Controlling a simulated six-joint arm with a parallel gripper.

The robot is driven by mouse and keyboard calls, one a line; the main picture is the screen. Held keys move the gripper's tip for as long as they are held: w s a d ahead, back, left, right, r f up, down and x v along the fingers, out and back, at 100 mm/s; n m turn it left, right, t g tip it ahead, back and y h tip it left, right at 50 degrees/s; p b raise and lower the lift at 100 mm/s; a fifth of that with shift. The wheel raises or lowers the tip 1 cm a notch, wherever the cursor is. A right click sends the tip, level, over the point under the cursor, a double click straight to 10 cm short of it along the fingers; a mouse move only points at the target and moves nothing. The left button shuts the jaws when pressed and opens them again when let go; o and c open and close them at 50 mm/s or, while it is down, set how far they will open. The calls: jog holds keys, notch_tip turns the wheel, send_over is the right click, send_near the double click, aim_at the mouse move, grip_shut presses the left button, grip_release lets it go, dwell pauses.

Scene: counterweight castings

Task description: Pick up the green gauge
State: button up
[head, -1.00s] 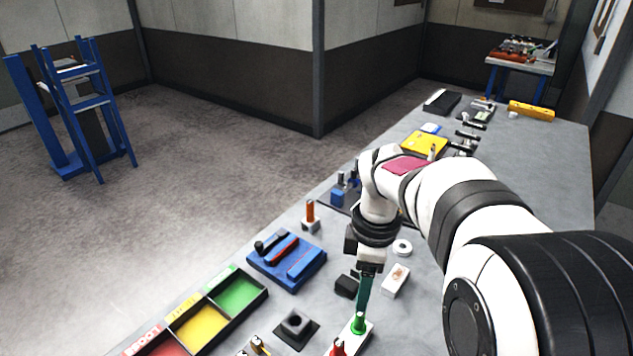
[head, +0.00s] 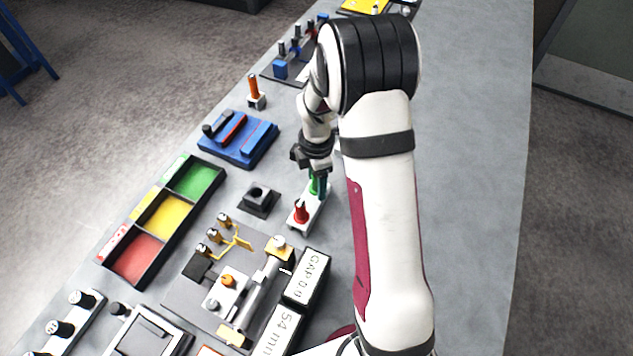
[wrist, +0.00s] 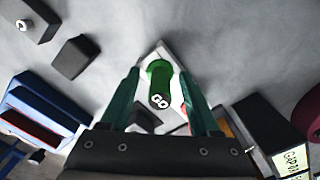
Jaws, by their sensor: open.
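The green gauge (head: 313,186) stands in a white holder (head: 309,217) together with the red gauge (head: 300,211) in the head view. In the wrist view the green gauge (wrist: 159,78) shows a "GO" mark on its end and lies between the two teal fingers, with gaps at both sides. My gripper (head: 320,188) is open and points down at the green gauge, whose far side the fingers partly hide in the head view. Only a red sliver of the red gauge shows behind the right finger in the wrist view. How deep the fingers reach is unclear.
A black square socket block (head: 258,199) stands left of the holder. A fixture plate (head: 185,295) and gap blocks (head: 307,281) lie nearer. The bench's right side is clear.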

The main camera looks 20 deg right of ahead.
grip_shut()
dwell(0.4)
notch_tip(320, 180, up, 4)
jog(key=shift+r, duration=0.2)
jog(key=s+d+r, duration=0.6)
jog(key=s+d, duration=0.1)
jog(key=d, duration=0.2)
jog(key=w+a+n, duration=0.3)
jog(key=w+a, duration=0.2)
jog(key=a, duration=0.6)
jog(key=w+a+f+n, duration=0.1)
jog(key=w+a+n, duration=0.2)
jog(key=a, duration=0.8)
jog(key=w, duration=0.2)
jog(key=shift+w+a, duration=0.25)
jog(key=shift+w, duration=0.05)
